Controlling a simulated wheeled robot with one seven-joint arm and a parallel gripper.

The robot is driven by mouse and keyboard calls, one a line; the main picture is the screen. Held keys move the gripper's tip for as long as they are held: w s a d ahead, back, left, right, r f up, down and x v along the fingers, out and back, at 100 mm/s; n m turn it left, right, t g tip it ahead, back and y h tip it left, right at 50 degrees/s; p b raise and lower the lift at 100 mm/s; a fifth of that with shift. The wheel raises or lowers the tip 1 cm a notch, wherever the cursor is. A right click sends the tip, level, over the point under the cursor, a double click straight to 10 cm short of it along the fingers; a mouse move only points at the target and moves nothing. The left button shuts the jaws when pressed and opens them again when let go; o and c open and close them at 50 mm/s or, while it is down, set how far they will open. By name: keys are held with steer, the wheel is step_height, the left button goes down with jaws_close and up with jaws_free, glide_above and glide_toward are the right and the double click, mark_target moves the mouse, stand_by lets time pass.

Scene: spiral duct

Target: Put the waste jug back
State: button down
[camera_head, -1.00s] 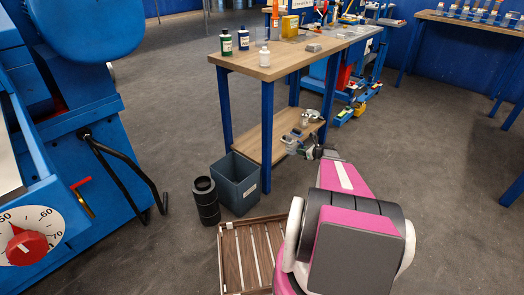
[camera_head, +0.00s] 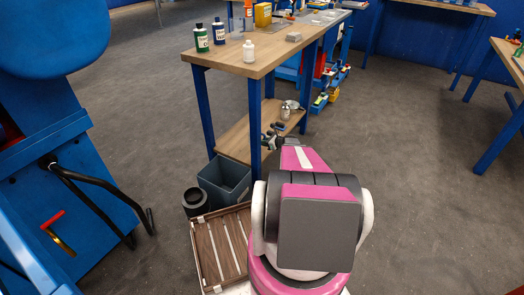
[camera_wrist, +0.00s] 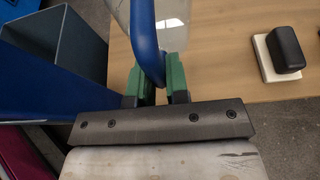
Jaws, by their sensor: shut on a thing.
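The waste jug is clear with a blue handle (camera_wrist: 147,45); its clear body (camera_wrist: 174,14) is cut off by the top of the wrist view. My gripper (camera_wrist: 162,82) has green finger pads shut on this handle. Behind the jug lies the wooden lower shelf (camera_wrist: 225,65) of the workbench; I cannot tell whether the jug touches it. In the head view my gripper (camera_head: 271,139) is small at the lower shelf (camera_head: 234,141), just right of the front blue leg. The jug is hard to make out there.
A slatted wooden crate (camera_head: 222,250) lies in front. A black item (camera_wrist: 286,48) sits on a white pad on the shelf. Bottles (camera_head: 202,38) stand on the benchtop (camera_head: 227,58). Floor to the right is clear.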

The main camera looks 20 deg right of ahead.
steer(key=shift+f, duration=2.95)
steer(key=shift+f, duration=0.1)
steer(key=c, duration=1.1)
jaws_free()
steer(key=shift+s+d+r, duration=0.2)
steer(key=shift+s+r, duration=0.05)
steer(key=v, duration=1.1)
steer(key=shift+d, duration=0.15)
